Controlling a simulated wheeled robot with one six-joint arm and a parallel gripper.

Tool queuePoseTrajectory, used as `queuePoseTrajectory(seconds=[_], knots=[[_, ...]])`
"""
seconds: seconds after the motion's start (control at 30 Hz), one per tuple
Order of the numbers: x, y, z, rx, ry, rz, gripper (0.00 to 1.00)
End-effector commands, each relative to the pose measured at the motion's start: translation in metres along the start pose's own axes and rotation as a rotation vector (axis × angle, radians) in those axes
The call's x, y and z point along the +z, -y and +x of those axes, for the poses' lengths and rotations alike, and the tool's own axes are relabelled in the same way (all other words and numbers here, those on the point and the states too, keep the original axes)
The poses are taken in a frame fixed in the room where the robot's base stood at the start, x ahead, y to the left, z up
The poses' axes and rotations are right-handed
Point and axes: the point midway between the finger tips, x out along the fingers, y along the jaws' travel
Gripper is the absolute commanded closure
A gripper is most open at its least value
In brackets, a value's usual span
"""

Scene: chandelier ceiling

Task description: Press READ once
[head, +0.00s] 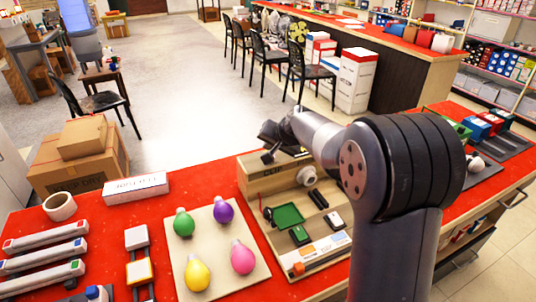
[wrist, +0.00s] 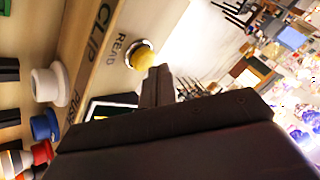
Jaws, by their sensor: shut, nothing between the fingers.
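A wooden panel box (head: 256,186) marked CLIP stands on the red counter in the head view. In the wrist view its face (wrist: 100,65) fills the left side, tilted in the picture. The word READ (wrist: 123,46) is printed beside a yellow button (wrist: 141,55) with a pale collar. My gripper (wrist: 157,74) is shut and empty, its fingertips right beside the yellow button; I cannot tell whether they touch it. In the head view my gripper (head: 282,138) is above the box top, and the yellow button is hidden.
A white knob (wrist: 46,85), a blue knob (wrist: 44,126) and a red knob (wrist: 41,151) stick out at the wrist view's left. On the red counter (head: 90,215), a board (head: 213,279) holds coloured bulbs left of the box. A white carton (head: 136,188) lies behind them.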

Motion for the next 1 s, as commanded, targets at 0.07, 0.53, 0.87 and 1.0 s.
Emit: queuePoseTrajectory(seconds=[0.07,0.53,0.87,1.0], knots=[[0.0011,-0.0012,0.0016,0.0,0.0,0.0,1.0],[0.0016,-0.0016,0.0022,0.0,0.0,0.0,1.0],[0.0037,-0.0038,0.0052,0.0,0.0,0.0,1.0],[0.0047,-0.0047,0.0064,0.0,0.0,0.0,1.0]])
